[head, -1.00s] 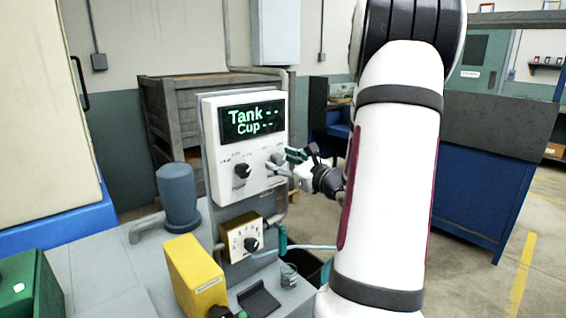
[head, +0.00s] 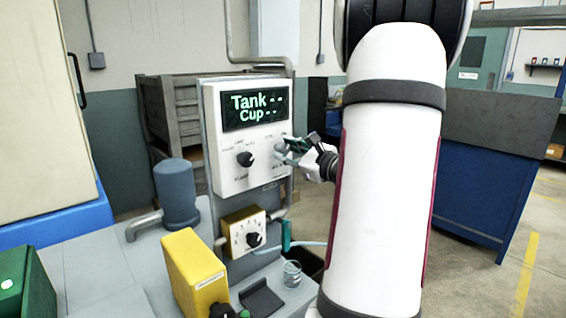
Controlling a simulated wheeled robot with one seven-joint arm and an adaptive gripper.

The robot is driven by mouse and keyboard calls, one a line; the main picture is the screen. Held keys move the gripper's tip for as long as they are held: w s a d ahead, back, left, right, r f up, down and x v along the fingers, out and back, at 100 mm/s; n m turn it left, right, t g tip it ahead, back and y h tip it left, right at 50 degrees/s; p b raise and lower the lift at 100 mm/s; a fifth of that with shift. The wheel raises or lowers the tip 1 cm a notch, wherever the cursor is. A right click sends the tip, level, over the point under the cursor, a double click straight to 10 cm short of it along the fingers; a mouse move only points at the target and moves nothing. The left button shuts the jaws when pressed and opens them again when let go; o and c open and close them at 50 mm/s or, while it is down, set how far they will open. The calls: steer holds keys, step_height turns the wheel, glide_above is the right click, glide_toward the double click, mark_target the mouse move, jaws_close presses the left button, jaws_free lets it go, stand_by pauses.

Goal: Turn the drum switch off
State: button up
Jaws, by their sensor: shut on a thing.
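A white control panel (head: 225,180) stands upright at the middle left with a dark screen (head: 255,107) reading "Tank --" and "Cup --". Below the screen are a black left knob (head: 245,159) and a grey right knob (head: 279,150). My gripper (head: 286,154) comes in from the right and is shut on the right knob. The fingers cover part of that knob, so its exact setting is hidden. The small labels around the knobs are too blurred to read, so I cannot tell which one is marked drum.
A yellow dial box (head: 243,229) with a black knob sits below the panel. A yellow block (head: 190,275), a glass cup (head: 292,273) and a blue-grey cylinder (head: 176,193) are on the grey machine top. A blue bench (head: 470,190) stands at right.

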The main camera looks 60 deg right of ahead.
steer(key=n+b, duration=0.2)
steer(key=b, duration=0.2)
steer(key=n+b, duration=0.2)
steer(key=b, duration=0.2)
steer(key=n+b, duration=0.3)
steer(key=b, duration=0.1)
steer(key=shift+w+f+b, duration=0.1)
steer(key=shift+f+b, duration=0.15)
steer(key=shift+b, duration=0.15)
steer(key=n+b, duration=0.4)
steer(key=b, duration=0.2)
steer(key=shift+b, duration=0.4)
steer(key=n+b, duration=0.1)
steer(key=b, duration=0.1)
steer(key=n+b, duration=0.1)
steer(key=b, duration=0.1)
steer(key=shift+r+n, duration=0.2)
steer(key=shift+n, duration=0.1)
steer(key=shift+b, duration=0.5)
steer(key=o, duration=1.1)
steer(key=shift+o, duration=0.2)
steer(key=shift+r, duration=0.1)
steer(key=v, duration=1.2)
